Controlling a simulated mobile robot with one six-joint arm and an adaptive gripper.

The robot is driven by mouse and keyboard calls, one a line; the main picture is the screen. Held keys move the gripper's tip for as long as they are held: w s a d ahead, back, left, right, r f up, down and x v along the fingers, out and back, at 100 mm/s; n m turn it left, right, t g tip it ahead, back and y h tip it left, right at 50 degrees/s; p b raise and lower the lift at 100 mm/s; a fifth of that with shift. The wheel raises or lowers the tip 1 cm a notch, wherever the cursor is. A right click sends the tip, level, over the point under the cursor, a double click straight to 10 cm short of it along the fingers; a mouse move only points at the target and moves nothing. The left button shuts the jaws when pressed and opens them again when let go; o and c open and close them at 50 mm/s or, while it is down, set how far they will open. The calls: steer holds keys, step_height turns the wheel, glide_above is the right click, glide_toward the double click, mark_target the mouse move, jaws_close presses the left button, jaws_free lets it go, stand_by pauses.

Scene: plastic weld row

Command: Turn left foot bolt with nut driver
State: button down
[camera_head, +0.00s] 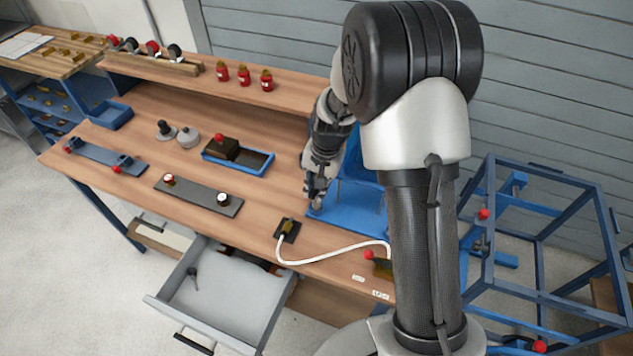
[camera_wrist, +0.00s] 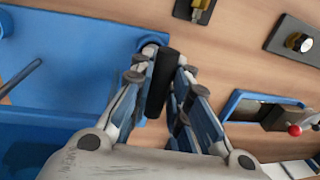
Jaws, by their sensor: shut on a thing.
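My gripper (camera_head: 316,192) is down at the front left corner of a blue machine base (camera_head: 330,222) on the bench. In the wrist view, my gripper (camera_wrist: 165,75) is shut on the black handle of the nut driver (camera_wrist: 160,88). The handle lies beside a rounded blue foot (camera_wrist: 152,40) at the edge of the blue base (camera_wrist: 85,60). The left foot bolt is not clearly seen, and the driver's lower end is hidden. I cannot tell whether the driver sits on the bolt. In the head view the driver is not distinct.
A black block with a yellow fitting (camera_head: 287,229) and white cable (camera_head: 330,252) lies in front. A blue tray (camera_head: 238,165) and dark plate with knobs (camera_head: 198,196) lie left. An open drawer (camera_head: 225,300) juts out below. A blue frame (camera_head: 545,255) stands right.

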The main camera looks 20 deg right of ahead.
steer(key=m+p, duration=0.2)
steer(key=m, duration=0.1)
steer(key=m+p, duration=0.2)
steer(key=m, duration=0.1)
steer(key=shift+r+m+t+h, duration=0.2)
steer(key=shift+m+t+h, duration=0.1)
steer(key=shift+m+p, duration=0.95)
steer(key=shift+m, duration=0.15)
steer(key=shift+f+m+h, duration=0.2)
steer(key=shift+m+h, duration=0.1)
steer(key=shift+m, duration=0.7)
steer(key=m+b, duration=0.3)
steer(key=m, duration=0.1)
steer(key=shift+w+f+h, duration=0.1)
steer(key=shift+f+h, duration=0.15)
steer(key=shift+h, duration=0.05)
steer(key=shift+a+m+b, duration=0.1)
steer(key=shift+m+b, duration=0.75)
steer(key=shift+m, duration=0.05)
steer(key=shift+r, duration=0.25)
steer(key=shift+m, duration=0.3)
